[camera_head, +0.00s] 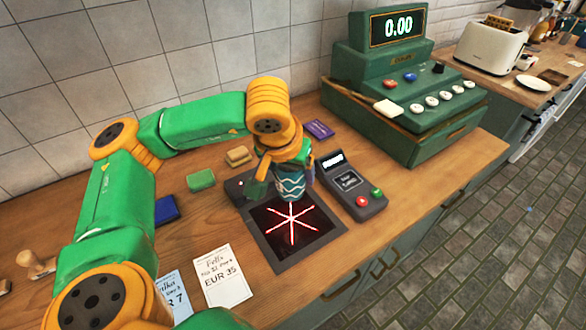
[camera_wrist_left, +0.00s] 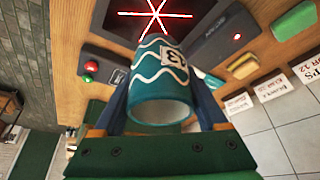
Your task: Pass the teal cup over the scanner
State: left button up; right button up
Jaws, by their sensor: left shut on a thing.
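The teal cup (camera_head: 289,184) has white wavy lines and is held just above the back part of the scanner's dark glass. In the left wrist view the cup (camera_wrist_left: 158,100) shows its open mouth towards the camera and a white label with a number. The scanner (camera_head: 298,228) is a dark plate set in the counter with a glowing red star of lines; the star also shows in the left wrist view (camera_wrist_left: 155,16). My left gripper (camera_head: 276,176) is shut on the cup, with a finger on each side of it. My right gripper is in neither view.
A card terminal (camera_head: 350,184) stands right of the scanner. A green cash register (camera_head: 400,100) reading 0.00 is behind it. Price cards (camera_head: 221,276) lie left of the scanner. Green (camera_head: 201,180) and blue (camera_head: 167,209) blocks and a wooden stamp (camera_head: 36,265) are further left.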

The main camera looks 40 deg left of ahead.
pick_arm(q)
jog(key=shift+s+f, duration=0.1)
jog(key=shift+f, duration=0.35)
jog(key=shift+d+r, duration=0.15)
jog(key=shift+r, duration=0.2)
notch_tip(320, 180, up, 5)
jog(key=p, duration=0.4)
jog(key=shift+f, duration=0.2)
dwell(0.7)
